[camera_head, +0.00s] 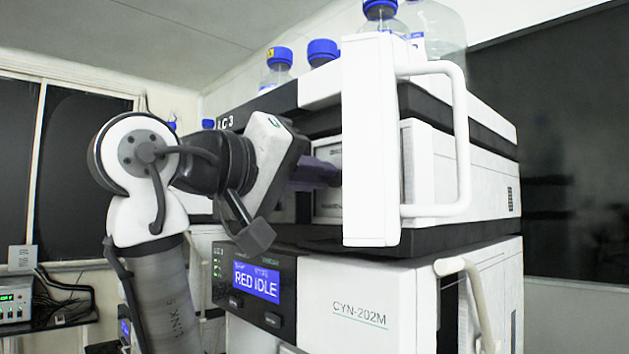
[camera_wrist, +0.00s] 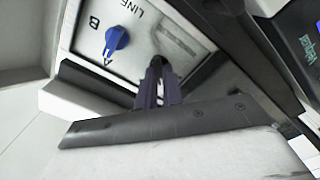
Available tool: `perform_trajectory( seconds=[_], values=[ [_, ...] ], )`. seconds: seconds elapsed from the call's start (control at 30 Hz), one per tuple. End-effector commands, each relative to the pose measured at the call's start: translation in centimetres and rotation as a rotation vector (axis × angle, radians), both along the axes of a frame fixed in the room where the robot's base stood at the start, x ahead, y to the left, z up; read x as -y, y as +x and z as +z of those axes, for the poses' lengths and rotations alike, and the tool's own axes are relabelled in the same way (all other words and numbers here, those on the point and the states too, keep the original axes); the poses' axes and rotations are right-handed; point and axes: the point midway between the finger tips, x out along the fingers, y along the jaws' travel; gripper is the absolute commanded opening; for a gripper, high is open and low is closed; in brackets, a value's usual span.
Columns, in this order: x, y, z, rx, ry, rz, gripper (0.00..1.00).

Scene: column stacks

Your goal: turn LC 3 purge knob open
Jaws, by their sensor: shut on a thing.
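The LC 3 stack (camera_head: 228,123) carries its label on the upper dark edge. In the head view my gripper (camera_head: 332,173) reaches into the recessed front of the module below that label, beside the open white door. In the wrist view my gripper (camera_wrist: 158,75) is shut on a small dark knob (camera_wrist: 158,62) on the white panel, taken as the purge knob. The fingers hide most of it, so its turn angle cannot be told. A blue selector knob (camera_wrist: 116,40) marked A and B, near the word LINE, sits apart to the left of the fingers.
The open white door (camera_head: 369,145) with its large handle (camera_head: 459,140) stands close to the right of my gripper. Blue-capped bottles (camera_head: 323,52) stand on top of the stack.

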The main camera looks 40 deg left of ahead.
Motion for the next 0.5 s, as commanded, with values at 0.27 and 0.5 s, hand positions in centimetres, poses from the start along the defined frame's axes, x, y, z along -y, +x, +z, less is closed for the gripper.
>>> perform_trajectory(
  seconds=[0.27, 0.5],
  values=[
    [0.00, 0.04, -0.24, -0.020, -0.257, -0.002, 0.00],
    [-0.05, -0.01, -0.26, -0.034, -0.440, -0.001, 0.00]
  ],
)
